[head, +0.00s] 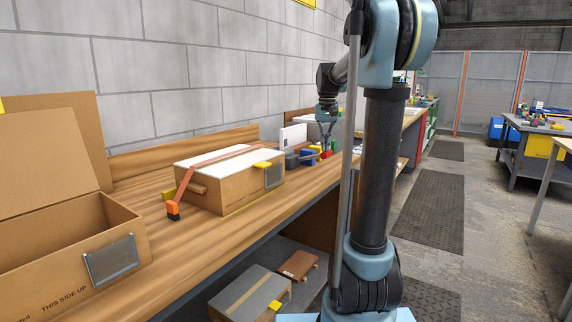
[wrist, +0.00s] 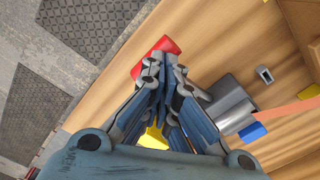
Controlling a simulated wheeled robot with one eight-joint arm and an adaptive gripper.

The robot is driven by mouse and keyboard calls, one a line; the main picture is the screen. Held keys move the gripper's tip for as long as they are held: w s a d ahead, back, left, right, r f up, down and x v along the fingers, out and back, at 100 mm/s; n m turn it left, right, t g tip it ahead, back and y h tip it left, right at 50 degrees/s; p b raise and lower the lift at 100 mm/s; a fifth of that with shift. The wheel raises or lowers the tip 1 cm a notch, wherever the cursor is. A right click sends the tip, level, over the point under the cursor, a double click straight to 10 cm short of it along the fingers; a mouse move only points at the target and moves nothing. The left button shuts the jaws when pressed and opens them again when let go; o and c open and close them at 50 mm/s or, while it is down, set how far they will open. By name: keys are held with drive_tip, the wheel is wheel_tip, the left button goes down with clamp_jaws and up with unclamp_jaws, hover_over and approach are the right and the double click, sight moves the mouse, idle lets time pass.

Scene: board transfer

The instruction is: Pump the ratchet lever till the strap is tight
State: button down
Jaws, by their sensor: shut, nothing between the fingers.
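A salmon strap (head: 212,157) runs over the white-topped box (head: 207,190) on the bench. It shows again in the wrist view (wrist: 288,110), running to a silver drum (wrist: 234,114) on the grey ratchet (wrist: 222,92). In the head view the ratchet (head: 292,160) sits right of the box. A red piece (wrist: 170,45), seemingly the lever's grip, lies just beyond my fingertips; whether they touch it is unclear. My gripper (wrist: 165,62) is shut and empty, pointing down over the bench. The lever's shaft is mostly hidden behind my fingers.
A blue block (wrist: 252,132) is beside the drum. A yellow piece (wrist: 153,138) shows between my finger links. An open carton (head: 60,250) stands at the bench's left. An orange block (head: 173,210) is at the box's near left. The bench edge (wrist: 110,85) is close to my gripper.

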sight(325, 153)
drive_tip(key=shift+f, duration=1.95)
wheel_tip(325, 153, up, 11)
idle(0.7)
drive_tip(key=s+f+n+t, duration=0.1)
drive_tip(key=s+f+t, duration=0.1)
drive_tip(key=s+f, duration=2.8)
drive_tip(key=s, duration=0.4)
drive_tip(key=shift+s+f, duration=0.4)
